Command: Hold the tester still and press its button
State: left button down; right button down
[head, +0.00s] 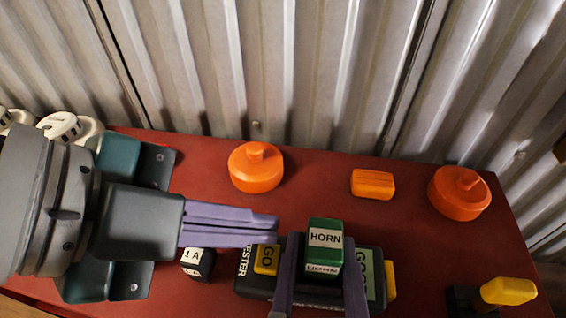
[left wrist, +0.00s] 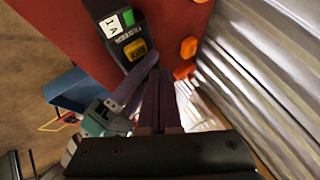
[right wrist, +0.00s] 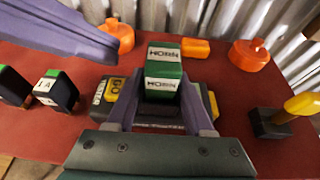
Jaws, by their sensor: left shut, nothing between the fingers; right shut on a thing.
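The tester (head: 242,287) is a dark box lying on the red surface, with a yellow GO button (head: 266,261) on its left part. A green block labelled HORN (head: 325,238) rises from its middle. My right gripper (head: 320,245) is shut with its purple fingers on either side of that green block, which also shows in the right wrist view (right wrist: 163,70); their exact contact is hidden. My left gripper (head: 277,228) is shut and empty, its tips just above and beyond the button in the head view. The left wrist view also shows the button (left wrist: 136,50).
Two round orange lidded things (head: 256,168) (head: 460,194) and an orange block (head: 372,184) stand along the back. A small black block labelled 1A (head: 198,263) sits left of the tester. A yellow-handled black piece (head: 508,291) is at right. Corrugated metal wall (head: 300,70) closes the back.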

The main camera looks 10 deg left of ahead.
pick_arm(q)
jog(key=shift+r, duration=1.5)
pick_arm(e)
jog(key=shift+c, duration=1)
grip_release()
